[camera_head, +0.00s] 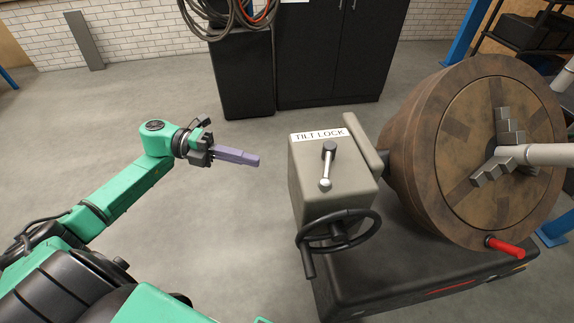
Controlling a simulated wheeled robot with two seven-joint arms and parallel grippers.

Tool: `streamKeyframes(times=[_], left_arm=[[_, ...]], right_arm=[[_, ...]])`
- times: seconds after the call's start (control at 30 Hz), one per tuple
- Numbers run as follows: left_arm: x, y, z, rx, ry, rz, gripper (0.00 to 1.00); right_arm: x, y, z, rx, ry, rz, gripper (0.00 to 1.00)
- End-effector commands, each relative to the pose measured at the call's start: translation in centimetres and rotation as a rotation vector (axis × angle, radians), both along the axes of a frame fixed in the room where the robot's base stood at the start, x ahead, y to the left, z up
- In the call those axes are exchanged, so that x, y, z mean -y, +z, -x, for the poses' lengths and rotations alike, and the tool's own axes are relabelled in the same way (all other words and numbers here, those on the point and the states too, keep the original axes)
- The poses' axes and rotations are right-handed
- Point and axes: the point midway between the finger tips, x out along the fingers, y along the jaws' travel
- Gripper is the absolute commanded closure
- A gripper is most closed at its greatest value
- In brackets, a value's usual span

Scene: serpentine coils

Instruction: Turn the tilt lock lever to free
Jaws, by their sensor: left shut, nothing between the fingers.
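The tilt lock lever (327,167) is on the top face of a grey box (308,185) labelled TILT LOCK (319,135). My left gripper (256,160), with purple-grey fingers, is shut and empty. It is to the left of the box, apart from it and from the lever. My right gripper is not in view.
A black handwheel (338,241) with a handle is on the box's near side. A large brown round drum (420,150) with grey jaws stands to the right, with a red handle (505,247) low on it. Black cabinets (335,55) stand behind. The floor left of the box is clear.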

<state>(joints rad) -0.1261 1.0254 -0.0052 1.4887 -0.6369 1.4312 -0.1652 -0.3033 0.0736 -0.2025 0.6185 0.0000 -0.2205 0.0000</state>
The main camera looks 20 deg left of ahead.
Motion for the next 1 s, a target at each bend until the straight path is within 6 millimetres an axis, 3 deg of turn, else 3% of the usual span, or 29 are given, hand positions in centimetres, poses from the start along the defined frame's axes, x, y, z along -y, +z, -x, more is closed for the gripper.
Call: streamKeyframes(times=[0.6,1.0], left_arm=[[11.9,0.0,-2.3,-0.005,0.0,0.006,1.0],[12.9,-0.2,-2.4,-0.006,0.001,0.003,1.0]], right_arm=[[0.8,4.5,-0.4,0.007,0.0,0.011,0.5],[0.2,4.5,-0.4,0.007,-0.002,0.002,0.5]])
